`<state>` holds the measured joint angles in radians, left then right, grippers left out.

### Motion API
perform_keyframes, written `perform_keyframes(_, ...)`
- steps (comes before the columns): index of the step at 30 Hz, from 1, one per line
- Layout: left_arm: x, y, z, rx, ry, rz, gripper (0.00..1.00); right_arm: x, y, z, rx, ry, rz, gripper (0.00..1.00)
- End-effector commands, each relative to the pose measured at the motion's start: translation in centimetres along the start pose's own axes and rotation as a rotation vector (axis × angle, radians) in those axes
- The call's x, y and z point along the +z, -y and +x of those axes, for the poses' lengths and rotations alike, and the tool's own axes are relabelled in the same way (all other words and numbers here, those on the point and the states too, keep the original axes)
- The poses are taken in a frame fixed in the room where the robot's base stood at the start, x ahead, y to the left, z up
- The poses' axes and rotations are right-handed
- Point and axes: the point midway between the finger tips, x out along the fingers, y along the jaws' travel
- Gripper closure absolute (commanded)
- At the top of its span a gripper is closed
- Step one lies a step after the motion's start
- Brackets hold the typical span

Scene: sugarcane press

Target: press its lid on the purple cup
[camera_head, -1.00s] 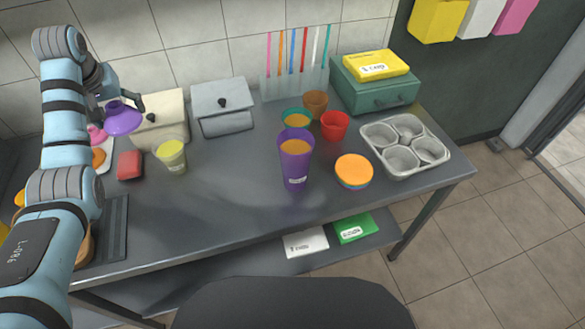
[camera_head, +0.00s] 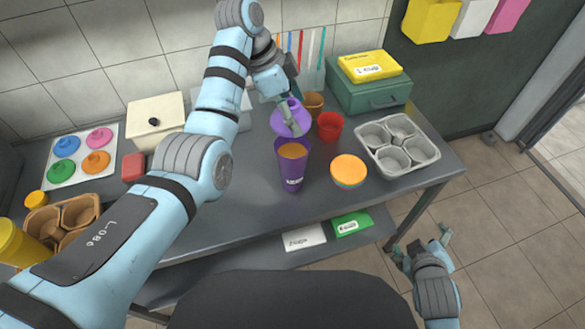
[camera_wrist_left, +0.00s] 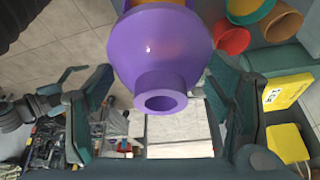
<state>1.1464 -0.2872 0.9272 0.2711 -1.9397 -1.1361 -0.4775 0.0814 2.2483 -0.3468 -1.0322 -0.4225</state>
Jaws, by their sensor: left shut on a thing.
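The purple cup (camera_head: 291,175) stands upright on the grey table, filled with orange-brown liquid. My left gripper (camera_head: 290,108) is shut on the purple lid (camera_head: 289,120) by its knob and holds it tilted above and slightly behind the cup's mouth. The cup's mouth is open in the head view. In the left wrist view the lid (camera_wrist_left: 160,50) fills the top middle, its knob between the fingers, with a strip of the cup's contents showing behind it. My right gripper (camera_head: 424,248) is open and empty, low at the right beyond the table edge.
A red cup (camera_head: 330,126) and a brown cup (camera_head: 313,104) stand behind the purple cup. A white tray (camera_head: 81,154) of coloured lids is at left.

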Motion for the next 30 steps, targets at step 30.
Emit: perform_keyframes(30,-0.5,-0.3,0.1,0.006,0.000,0.026,0.35,-23.5,10.3,-2.7,1.372,-0.749,-2.196,0.13)
